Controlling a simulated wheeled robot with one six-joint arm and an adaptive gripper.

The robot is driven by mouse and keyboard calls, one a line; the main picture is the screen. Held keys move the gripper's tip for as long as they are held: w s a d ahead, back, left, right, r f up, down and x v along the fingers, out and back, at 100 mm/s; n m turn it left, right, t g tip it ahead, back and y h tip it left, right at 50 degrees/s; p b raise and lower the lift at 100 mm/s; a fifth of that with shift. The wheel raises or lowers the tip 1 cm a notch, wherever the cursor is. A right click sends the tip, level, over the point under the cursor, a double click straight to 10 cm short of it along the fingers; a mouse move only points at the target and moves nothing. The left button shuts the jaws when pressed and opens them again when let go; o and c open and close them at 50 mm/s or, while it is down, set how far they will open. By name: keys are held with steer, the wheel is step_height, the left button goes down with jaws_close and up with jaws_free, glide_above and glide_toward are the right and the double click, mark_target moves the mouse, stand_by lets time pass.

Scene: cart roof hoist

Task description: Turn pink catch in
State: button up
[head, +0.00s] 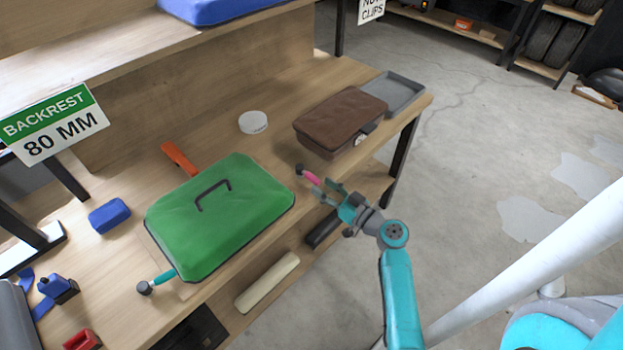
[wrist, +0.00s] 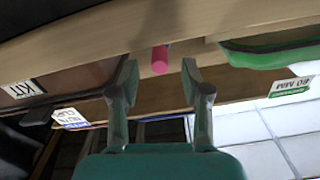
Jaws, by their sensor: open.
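The pink catch (head: 312,178) is a short pink bar with a dark round knob at its end, at the bench's front edge, right of the green padded cover (head: 255,205) with its dark handle. In the wrist view the pink catch (wrist: 160,58) shows end-on, just beyond and between my fingertips. My gripper (head: 327,188) is open and empty, close in front of the catch. In the wrist view both fingers of my gripper (wrist: 158,75) are apart, and I see no contact with the catch. The catch's far end is hidden by the bench edge there.
A teal catch (head: 163,277) and an orange catch (head: 180,158) sit beside the green cover. A brown case (head: 340,120), grey tray (head: 398,92), white round tub (head: 253,122) and blue block (head: 109,215) stand on the bench. Open floor lies to the right.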

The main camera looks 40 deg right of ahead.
mark_target(312, 179)
steer(key=shift+w+a, duration=0.1)
steer(key=shift+w, duration=2.5)
jaws_close()
